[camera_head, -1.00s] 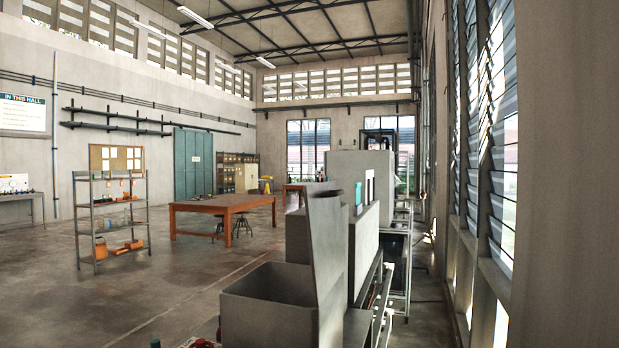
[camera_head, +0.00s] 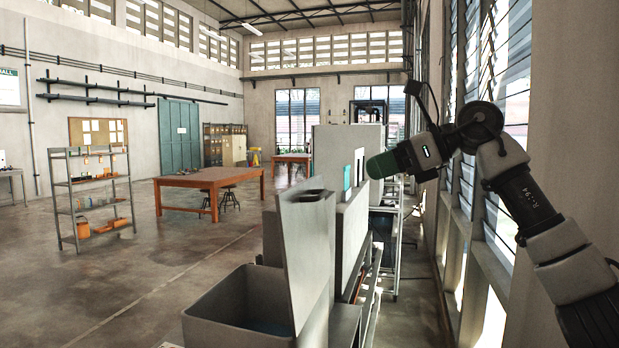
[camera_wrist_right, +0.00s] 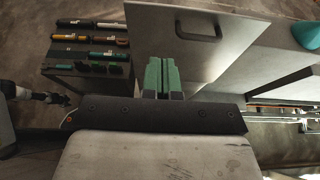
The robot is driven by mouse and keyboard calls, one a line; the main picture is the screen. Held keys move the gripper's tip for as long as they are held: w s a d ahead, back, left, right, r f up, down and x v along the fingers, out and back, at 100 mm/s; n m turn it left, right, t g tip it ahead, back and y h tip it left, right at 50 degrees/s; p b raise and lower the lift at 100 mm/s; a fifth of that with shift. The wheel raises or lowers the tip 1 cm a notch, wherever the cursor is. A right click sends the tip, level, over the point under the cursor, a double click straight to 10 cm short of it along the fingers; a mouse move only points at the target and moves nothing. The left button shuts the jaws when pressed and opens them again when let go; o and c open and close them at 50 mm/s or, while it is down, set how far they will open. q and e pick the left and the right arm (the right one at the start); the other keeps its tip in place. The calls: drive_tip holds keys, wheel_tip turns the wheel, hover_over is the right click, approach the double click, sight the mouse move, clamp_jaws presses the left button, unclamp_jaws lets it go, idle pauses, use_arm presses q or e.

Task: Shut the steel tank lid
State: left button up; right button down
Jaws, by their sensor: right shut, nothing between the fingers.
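The steel tank (camera_head: 225,305) is a grey open-topped box at the bottom of the head view. Its lid (camera_head: 305,255) stands up, open, along the tank's right side. Something bluish shows low inside the tank. My right gripper (camera_head: 380,165) is shut and empty, with green fingers. In the head view it appears above and right of the lid, pointing left, and seems apart from it. In the right wrist view the shut fingers (camera_wrist_right: 160,77) appear in front of a grey panel with a bar handle (camera_wrist_right: 197,28), which looks like the lid.
Grey cabinets (camera_head: 350,225) stand in a row behind the lid, near the louvred windows (camera_head: 490,130) on the right. A wooden table (camera_head: 210,183) and a shelf rack (camera_head: 92,195) stand farther left. Open floor (camera_head: 130,290) lies left of the tank.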

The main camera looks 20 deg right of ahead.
sight(292, 193)
drive_tip(key=p+x, duration=0.1)
drive_tip(key=x, duration=0.3)
drive_tip(key=p+x, duration=0.2)
drive_tip(key=x, duration=0.2)
drive_tip(key=r+p+x, duration=0.1)
drive_tip(key=p+x, duration=0.1)
drive_tip(key=x, duration=0.3)
drive_tip(key=shift+w+a+r, duration=0.1)
drive_tip(key=shift+a, duration=0.3)
drive_tip(key=shift+w+a+f, duration=0.1)
drive_tip(key=shift+w+f, duration=0.05)
drive_tip(key=shift+f, duration=0.05)
